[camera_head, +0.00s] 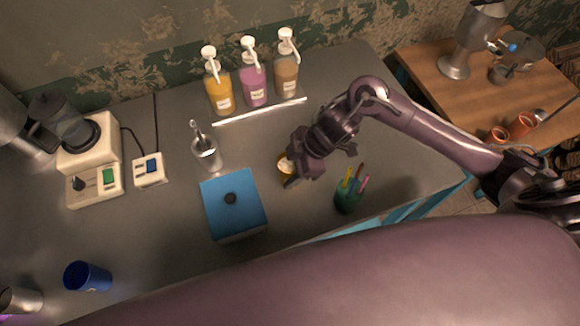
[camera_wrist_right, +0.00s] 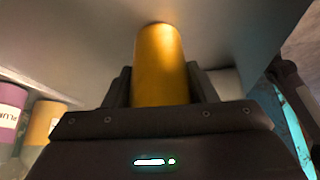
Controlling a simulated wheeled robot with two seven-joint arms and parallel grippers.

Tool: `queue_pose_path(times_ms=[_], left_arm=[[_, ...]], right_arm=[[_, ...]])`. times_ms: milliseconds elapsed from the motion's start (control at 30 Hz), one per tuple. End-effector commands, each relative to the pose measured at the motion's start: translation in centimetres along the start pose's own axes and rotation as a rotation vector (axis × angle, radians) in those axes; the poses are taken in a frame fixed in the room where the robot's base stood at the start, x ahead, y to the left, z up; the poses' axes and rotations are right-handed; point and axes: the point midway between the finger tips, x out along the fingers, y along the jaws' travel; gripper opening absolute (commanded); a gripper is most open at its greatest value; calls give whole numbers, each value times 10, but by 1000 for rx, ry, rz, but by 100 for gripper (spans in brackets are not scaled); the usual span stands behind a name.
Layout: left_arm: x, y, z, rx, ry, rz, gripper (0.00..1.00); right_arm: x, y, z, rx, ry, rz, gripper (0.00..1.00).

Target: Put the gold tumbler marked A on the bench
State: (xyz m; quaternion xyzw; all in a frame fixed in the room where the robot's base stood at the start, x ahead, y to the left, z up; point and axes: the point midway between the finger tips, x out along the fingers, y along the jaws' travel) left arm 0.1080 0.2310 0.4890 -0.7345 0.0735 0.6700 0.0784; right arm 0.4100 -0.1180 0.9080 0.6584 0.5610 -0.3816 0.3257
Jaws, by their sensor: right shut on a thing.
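The gold tumbler (camera_head: 284,170) is at the middle of the grey bench (camera_head: 310,225), partly hidden by my right gripper (camera_head: 289,178). In the right wrist view the tumbler (camera_wrist_right: 160,65) stands between the two fingers of my right gripper (camera_wrist_right: 160,88), which is shut on it. A pale patch shows on its side in the head view, but I cannot read a letter there. I cannot tell whether its base touches the bench. My left gripper is not in view.
A blue box (camera_head: 233,203) and a metal cup with utensils (camera_head: 206,152) stand left of the tumbler. A green pen holder (camera_head: 347,195) is at its right. Several pump bottles (camera_head: 253,80) stand behind a white strip (camera_head: 260,111). A blue cup (camera_head: 88,277) lies front left.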

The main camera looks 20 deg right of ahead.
Motion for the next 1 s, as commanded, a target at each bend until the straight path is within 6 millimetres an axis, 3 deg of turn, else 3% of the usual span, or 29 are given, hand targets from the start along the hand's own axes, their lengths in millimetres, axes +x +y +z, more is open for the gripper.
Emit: queue_pose_path(times_ms=[33,67,233,633,1000], left_arm=[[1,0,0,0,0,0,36],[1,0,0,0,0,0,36],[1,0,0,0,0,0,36],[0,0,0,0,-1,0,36],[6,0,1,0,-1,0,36]], right_arm=[[2,0,1,0,1,0,18],[2,0,2,0,0,-1,53],[2,0,1,0,0,-1,73],[-8,1,0,0,0,1,73],[-83,1,1,-2,-3,3,73]])
